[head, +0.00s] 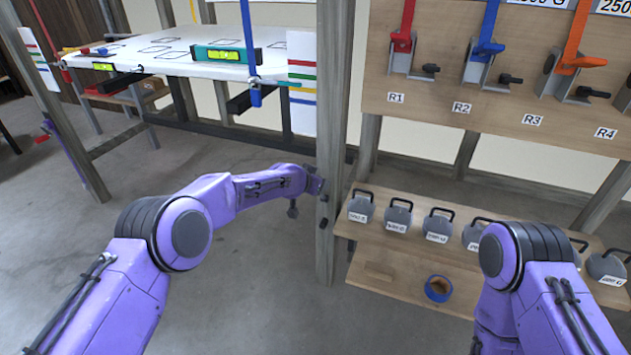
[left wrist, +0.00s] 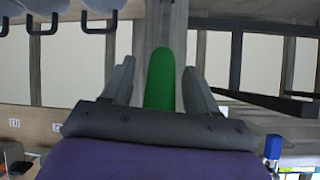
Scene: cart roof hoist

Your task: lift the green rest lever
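The green rest lever (left wrist: 160,82) shows in the left wrist view as a rounded green bar. It stands between the two fingers of my left gripper (left wrist: 159,68), which is open with a gap on each side of the lever. In the head view my left arm reaches to the wooden post (head: 340,120); its fingers and the green lever cannot be made out there. My right arm comes in at the lower right of the head view, and its gripper is out of sight.
A board (head: 440,110) with red, blue and orange levers is at the right. A white panel (head: 150,63) with a level (head: 226,54) hangs at the back left.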

